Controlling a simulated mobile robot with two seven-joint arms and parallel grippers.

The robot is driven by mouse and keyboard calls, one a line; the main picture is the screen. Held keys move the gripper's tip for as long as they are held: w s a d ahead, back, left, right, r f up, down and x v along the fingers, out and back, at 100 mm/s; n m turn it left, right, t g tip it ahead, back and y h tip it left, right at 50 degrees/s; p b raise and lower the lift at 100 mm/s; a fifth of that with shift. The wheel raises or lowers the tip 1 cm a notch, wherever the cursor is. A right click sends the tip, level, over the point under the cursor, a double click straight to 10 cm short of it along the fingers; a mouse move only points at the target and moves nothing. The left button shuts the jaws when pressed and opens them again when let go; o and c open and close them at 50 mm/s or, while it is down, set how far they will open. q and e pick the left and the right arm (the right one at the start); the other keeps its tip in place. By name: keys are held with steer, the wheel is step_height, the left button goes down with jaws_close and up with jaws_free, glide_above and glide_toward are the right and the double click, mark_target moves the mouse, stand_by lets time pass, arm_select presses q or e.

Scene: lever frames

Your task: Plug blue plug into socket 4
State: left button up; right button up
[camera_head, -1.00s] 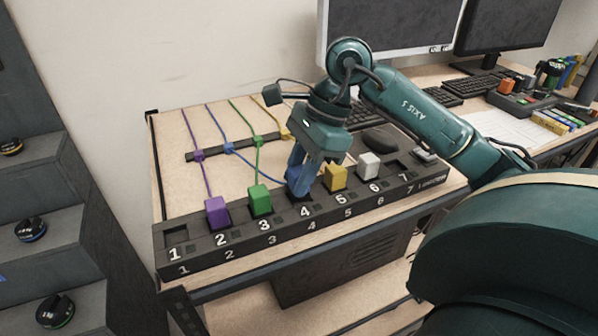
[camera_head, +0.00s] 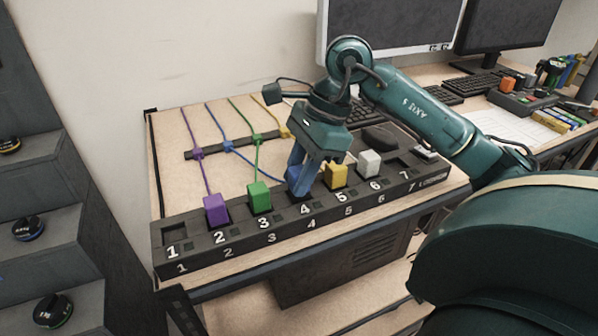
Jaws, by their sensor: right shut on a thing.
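The blue plug (camera_head: 296,184) is in the jaws of my right gripper (camera_head: 303,178), at socket 4 of the black socket strip (camera_head: 200,262). The gripper points down and is shut on the plug. The fingers partly hide the plug and the socket opening, so I cannot tell how deep the plug sits. A blue cable (camera_head: 256,166) runs from it back to the left. My left gripper is out of view.
A purple plug (camera_head: 216,210) is at socket 2 and a green plug (camera_head: 259,196) at socket 3. To the right are a yellow plug (camera_head: 336,175) and a white plug (camera_head: 370,163). Socket 1 (camera_head: 174,234) is empty. A monitor (camera_head: 395,50) stands behind.

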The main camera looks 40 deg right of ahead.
steer(key=shift+f+b, duration=0.55)
steer(key=shift+b, duration=0.15)
stand_by(1.0)
stand_by(0.4)
steer(key=o, duration=1.5)
steer(key=shift+c, duration=0.2)
steer(key=shift+r, duration=0.15)
steer(key=shift+r+p, duration=2.75)
steer(key=shift+r, duration=0.7)
steer(key=shift+f, duration=0.1)
